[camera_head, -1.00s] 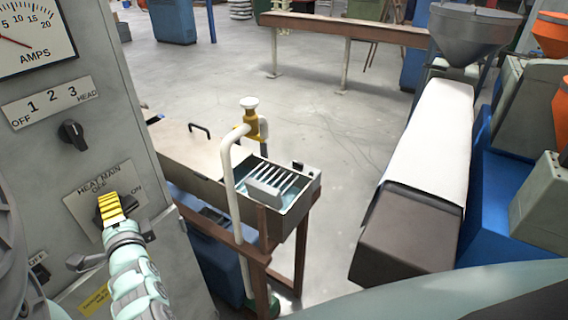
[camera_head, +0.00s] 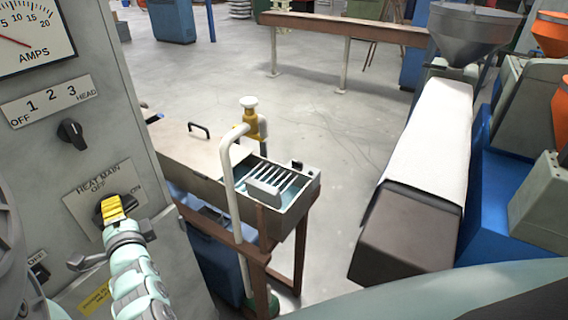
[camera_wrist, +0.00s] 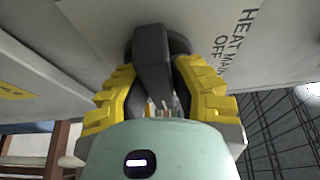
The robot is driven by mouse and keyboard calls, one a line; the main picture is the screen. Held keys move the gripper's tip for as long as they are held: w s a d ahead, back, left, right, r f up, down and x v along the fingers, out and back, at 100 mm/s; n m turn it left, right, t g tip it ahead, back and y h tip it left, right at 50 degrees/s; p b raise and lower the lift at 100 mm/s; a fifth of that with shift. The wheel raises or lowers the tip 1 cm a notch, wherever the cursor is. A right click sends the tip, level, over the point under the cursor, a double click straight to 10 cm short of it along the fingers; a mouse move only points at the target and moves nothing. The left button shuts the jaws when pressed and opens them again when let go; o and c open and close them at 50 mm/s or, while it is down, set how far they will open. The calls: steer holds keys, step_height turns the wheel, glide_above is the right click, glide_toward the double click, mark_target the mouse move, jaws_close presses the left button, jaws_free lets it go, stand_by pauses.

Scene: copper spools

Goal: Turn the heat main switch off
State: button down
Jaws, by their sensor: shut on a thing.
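The heat main switch is a dark rotary knob on a plate (camera_head: 84,200) lettered HEAT MAIN, OFF and ON, on the grey panel at left. In the head view my gripper (camera_head: 111,207) covers most of the knob. The wrist view shows the knob (camera_wrist: 152,60) as a dark bar on a round base. My gripper (camera_wrist: 155,88) has its yellow fingers on either side of the bar, shut on it. The lettering (camera_wrist: 232,40) is beside the knob. The knob's exact pointing direction is hard to tell behind the fingers.
Above is another dark selector knob (camera_head: 72,133) under a 1 2 3 HEAD label, with an amps meter (camera_head: 35,35) higher up. A smaller switch (camera_head: 39,268) is lower left. A water trough (camera_head: 285,195) with a white pipe stands right of the panel. Open floor lies beyond.

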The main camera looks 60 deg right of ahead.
steer(key=shift+f+b, duration=0.15)
steer(key=shift+b, duration=0.2)
steer(key=n+b, duration=0.1)
steer(key=b, duration=0.1)
steer(key=shift+f+n+t+b, duration=0.3)
steer(key=shift+n+b, duration=0.1)
steer(key=n+t+b, duration=0.1)
steer(key=n+b, duration=0.1)
steer(key=b, duration=0.1)
steer(key=shift+f+n+b, duration=0.15)
steer(key=shift+n+b, duration=0.15)
steer(key=shift+b, duration=0.1)
steer(key=n+t+b, duration=0.1)
steer(key=n+b, duration=0.2)
steer(key=n+t+y+b, duration=0.1)
steer(key=n+b, duration=0.1)
steer(key=n, duration=0.2)
steer(key=n+t+y+b, duration=0.1)
steer(key=n+y+b, duration=0.1)
steer(key=n, duration=0.2)
steer(key=shift+d+r, duration=0.1)
steer(key=shift+r, duration=0.1)
steer(key=n+y+b, duration=0.1)
steer(key=n+y, duration=0.1)
steer(key=n, duration=0.1)
steer(key=n+t+y+b, duration=0.1)
steer(key=n, duration=0.2)
steer(key=shift+r+y, duration=0.2)
steer(key=shift+y, duration=0.2)
steer(key=shift+n, duration=0.7)
